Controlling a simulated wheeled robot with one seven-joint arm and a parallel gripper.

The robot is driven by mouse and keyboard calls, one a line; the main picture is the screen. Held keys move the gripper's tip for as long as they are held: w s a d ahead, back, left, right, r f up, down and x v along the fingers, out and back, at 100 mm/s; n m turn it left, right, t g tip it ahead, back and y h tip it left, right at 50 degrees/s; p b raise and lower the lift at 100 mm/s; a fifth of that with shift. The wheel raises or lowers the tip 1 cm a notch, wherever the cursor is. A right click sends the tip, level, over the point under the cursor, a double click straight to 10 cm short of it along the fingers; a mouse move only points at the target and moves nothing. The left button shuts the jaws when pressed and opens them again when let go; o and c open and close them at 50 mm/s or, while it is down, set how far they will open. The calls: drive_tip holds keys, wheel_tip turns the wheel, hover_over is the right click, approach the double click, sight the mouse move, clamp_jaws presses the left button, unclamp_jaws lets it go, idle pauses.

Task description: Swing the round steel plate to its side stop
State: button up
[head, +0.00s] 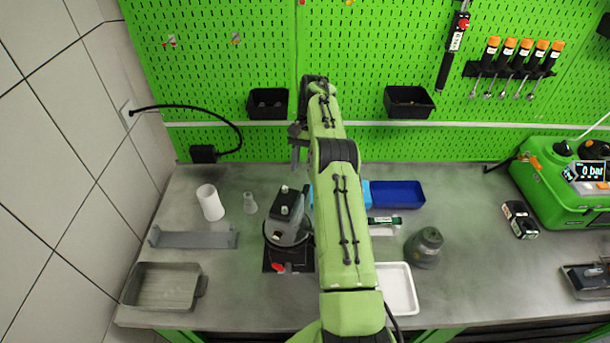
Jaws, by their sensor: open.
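The round steel plate (286,239) appears as a grey disc on the black test fixture (274,262), left of my arm. A dark block (287,206) stands over the plate and hides part of it, and a red knob (278,267) sits at its front edge. The side stop cannot be made out clearly. My gripper (297,162) hangs from the wrist behind the fixture, above the bench and apart from the plate. It is small and partly hidden by my arm; it is open, and nothing shows in it.
A white cup (210,203), a small grey cone (250,203) and a grey bracket (193,239) stand left of the fixture. A grey tray (163,288) is front left. A blue tray (397,194), white tray (399,290) and grey pot (425,246) lie right of my arm.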

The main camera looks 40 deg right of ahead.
drive_tip(key=shift+r, duration=0.35)
drive_tip(key=shift+c, duration=0.6)
drive_tip(key=s+d+m, duration=0.1)
drive_tip(key=s+d+f, duration=0.1)
drive_tip(key=d, duration=0.1)
drive_tip(key=d+f+m, duration=0.1)
drive_tip(key=shift+s+d+f+m+t+y+p, duration=0.2)
drive_tip(key=shift+s+m+t+y+p, duration=0.1)
drive_tip(key=shift+s+t+p, duration=0.1)
drive_tip(key=c, duration=0.5)
drive_tip(key=s+d+f+m+t, duration=0.1)
drive_tip(key=s+m, duration=0.1)
drive_tip(key=s+d+f+m+t+p, duration=0.1)
drive_tip(key=d+m, duration=0.1)
drive_tip(key=s+d+f+m+t+y, duration=0.1)
drive_tip(key=s+m, duration=0.1)
drive_tip(key=shift+s+d+f+p, duration=0.1)
drive_tip(key=shift+s+d+p, duration=0.25)
drive_tip(key=shift+d, duration=0.05)
clamp_jaws()
drive_tip(key=s+r+m+t+p, duration=0.15)
drive_tip(key=s+m+t, duration=0.25)
drive_tip(key=m+t, duration=0.4)
drive_tip(key=w+a+f+m+g+b, duration=0.1)
drive_tip(key=w+a+f+b, duration=0.3)
drive_tip(key=w, duration=0.5)
drive_tip(key=shift+a+f, duration=1.25)
drive_tip(key=shift+a, duration=0.1)
